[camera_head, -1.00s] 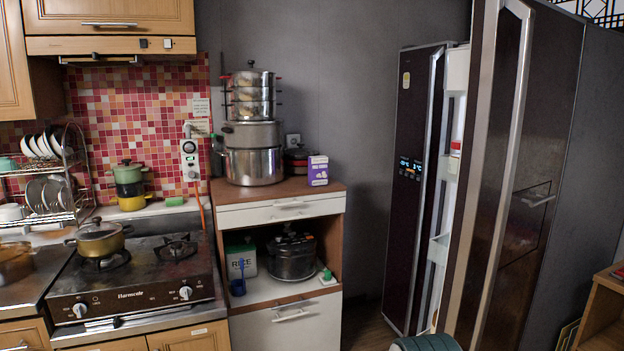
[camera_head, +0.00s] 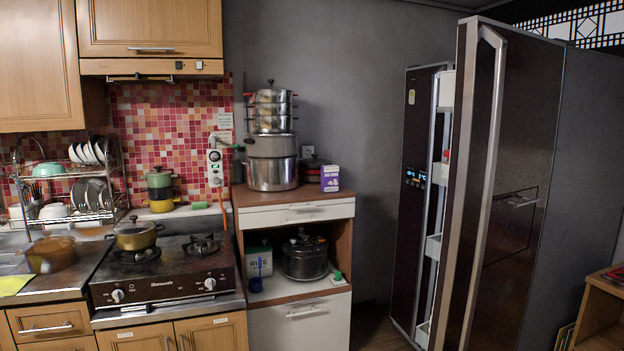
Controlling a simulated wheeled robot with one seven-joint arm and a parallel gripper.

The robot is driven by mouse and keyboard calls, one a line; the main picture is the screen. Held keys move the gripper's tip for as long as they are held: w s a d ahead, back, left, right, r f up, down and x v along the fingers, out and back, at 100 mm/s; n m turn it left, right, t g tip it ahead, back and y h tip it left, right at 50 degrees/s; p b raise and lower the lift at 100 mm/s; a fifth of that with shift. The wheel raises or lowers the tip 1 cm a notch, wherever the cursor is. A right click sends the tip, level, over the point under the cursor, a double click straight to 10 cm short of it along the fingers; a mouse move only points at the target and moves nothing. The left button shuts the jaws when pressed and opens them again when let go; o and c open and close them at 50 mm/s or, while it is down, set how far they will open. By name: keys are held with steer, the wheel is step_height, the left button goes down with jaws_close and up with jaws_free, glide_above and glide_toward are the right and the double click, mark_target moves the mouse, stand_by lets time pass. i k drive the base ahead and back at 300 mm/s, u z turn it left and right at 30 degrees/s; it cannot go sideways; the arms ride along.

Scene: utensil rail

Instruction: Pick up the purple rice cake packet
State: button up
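The purple rice cake packet (camera_head: 330,179) is a small upright box, purple with a white top part. It stands on the wooden top of the white cabinet, near its right front corner, right of the stacked steel pots. Nothing covers its front. My gripper is not in view.
Stacked pots (camera_head: 271,140) stand left of the packet, and a dark lidded pot (camera_head: 312,166) is close behind it. The white cabinet (camera_head: 297,214) has a shelf with a rice cooker (camera_head: 305,257). A stove (camera_head: 165,270) is at left. The fridge door (camera_head: 500,190) stands open at right.

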mark_target(330, 174)
steer(key=u, duration=0.4)
steer(key=i, duration=1.35)
steer(key=u, duration=0.8)
steer(key=i, duration=0.6)
steer(key=z, duration=0.95)
steer(key=i, duration=0.8)
steer(key=z, duration=0.65)
